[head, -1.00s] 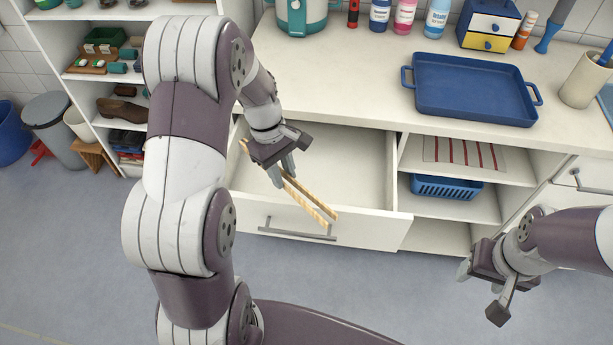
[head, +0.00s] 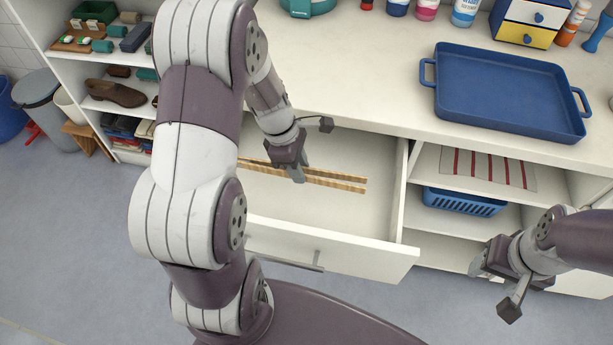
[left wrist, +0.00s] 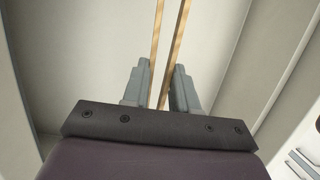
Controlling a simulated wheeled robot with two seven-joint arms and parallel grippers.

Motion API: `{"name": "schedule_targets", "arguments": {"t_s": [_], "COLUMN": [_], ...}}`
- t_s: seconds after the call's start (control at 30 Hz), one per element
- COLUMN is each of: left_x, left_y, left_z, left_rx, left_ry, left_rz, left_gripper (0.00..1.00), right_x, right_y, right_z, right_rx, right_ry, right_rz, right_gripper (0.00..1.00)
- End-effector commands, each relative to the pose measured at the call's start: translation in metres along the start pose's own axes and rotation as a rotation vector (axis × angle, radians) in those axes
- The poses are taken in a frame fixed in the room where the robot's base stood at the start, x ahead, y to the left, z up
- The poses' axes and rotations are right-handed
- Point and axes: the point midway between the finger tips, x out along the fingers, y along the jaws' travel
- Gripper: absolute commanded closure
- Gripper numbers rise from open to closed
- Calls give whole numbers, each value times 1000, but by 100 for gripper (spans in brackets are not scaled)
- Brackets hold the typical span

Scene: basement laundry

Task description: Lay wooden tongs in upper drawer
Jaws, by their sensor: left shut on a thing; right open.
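The wooden tongs (head: 335,182) are two long pale wood arms, held in my left gripper (head: 297,177). They lie roughly level within the outline of the open upper drawer (head: 370,235). I cannot tell whether they touch the drawer floor. In the left wrist view the tongs (left wrist: 178,45) run between the two grey fingers (left wrist: 160,88) of my left gripper, with the pale drawer interior behind. The drawer is pulled out and otherwise looks empty; my left arm hides its left part. My right gripper (head: 490,260) is open and empty, in front of the shelves at right.
A blue tray (head: 510,95) lies on the white countertop (head: 370,90) above the drawer. A blue basket (head: 462,203) and a striped cloth (head: 490,168) sit on shelves right of the drawer. Shoes and small items fill the shelf unit (head: 75,75) at left.

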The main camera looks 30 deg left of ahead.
Motion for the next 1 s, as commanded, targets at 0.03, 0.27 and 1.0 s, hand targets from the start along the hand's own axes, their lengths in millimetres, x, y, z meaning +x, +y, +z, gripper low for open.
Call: {"name": "schedule_targets", "arguments": {"t_s": [0.03,0.27,1.0], "left_x": [14,54,78], "left_y": [-1,-1,0], "left_z": [-4,-15,-22], "left_rx": [-1,0,1], "left_ry": [0,0,1], "left_rz": [-3,-3,-1], "left_gripper": [100,100,47], "right_x": [6,19,25], "right_y": [0,0,0], "right_z": [1,2,3], "right_rx": [0,0,0], "right_ry": [0,0,0], "right_rz": [0,0,0], "right_gripper": [41,41,41]}}
